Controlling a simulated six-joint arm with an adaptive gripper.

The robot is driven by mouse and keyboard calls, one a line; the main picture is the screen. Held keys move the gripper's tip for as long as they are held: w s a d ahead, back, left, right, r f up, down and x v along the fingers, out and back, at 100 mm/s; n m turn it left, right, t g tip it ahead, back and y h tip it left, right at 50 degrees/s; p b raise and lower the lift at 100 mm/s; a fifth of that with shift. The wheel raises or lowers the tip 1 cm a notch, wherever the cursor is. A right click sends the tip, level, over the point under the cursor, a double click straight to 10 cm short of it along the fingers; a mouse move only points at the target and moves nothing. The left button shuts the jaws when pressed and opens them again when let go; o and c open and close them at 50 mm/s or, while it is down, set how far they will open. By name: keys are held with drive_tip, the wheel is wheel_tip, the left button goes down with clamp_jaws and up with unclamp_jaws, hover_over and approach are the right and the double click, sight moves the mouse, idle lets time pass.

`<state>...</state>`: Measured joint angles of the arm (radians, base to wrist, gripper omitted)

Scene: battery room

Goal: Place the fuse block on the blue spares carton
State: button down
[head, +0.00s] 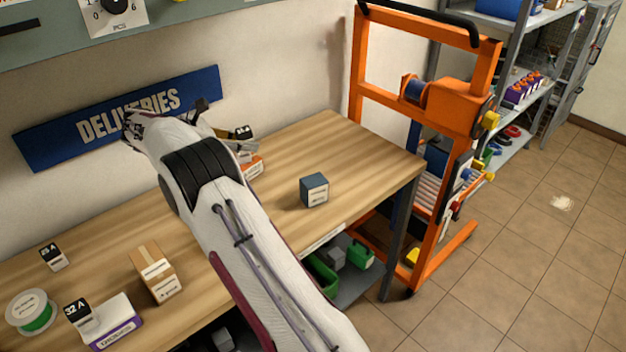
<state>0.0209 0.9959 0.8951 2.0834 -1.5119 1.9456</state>
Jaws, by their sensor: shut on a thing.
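My gripper (226,135) is mostly hidden behind my white arm, over the back of the wooden bench. It is shut on a small black-topped fuse block (243,132), which shows just right of the arm. I cannot tell how high the block is above the things beneath it. A dark blue box (314,190) with a white label stands alone on the bench, right of the arm and apart from the gripper. Its label is too small to read, so I cannot tell if it is the spares carton. An orange-and-white carton (252,167) is partly hidden below the held block.
On the left of the bench (370,150) are a "25 A" block (53,257), a brown carton (155,273), a green-and-white spool (32,312) and a "32 A" block (79,315) on a purple-and-white carton (112,327). An orange lift frame (440,95) stands beyond the right end.

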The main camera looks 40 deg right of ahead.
drive_tip(key=s+d+r+m+g, duration=0.1)
drive_tip(key=s+d+r, duration=0.2)
drive_tip(key=s+d, duration=0.35)
drive_tip(key=m+g, duration=0.1)
drive_tip(key=g, duration=0.1)
hover_over(314, 180)
drive_tip(key=shift+f+y, duration=0.2)
drive_tip(key=shift+y, duration=0.1)
drive_tip(key=shift+f, duration=0.15)
drive_tip(key=shift+f, duration=3)
drive_tip(key=shift+f, duration=1.9)
drive_tip(key=shift+f, duration=0.1)
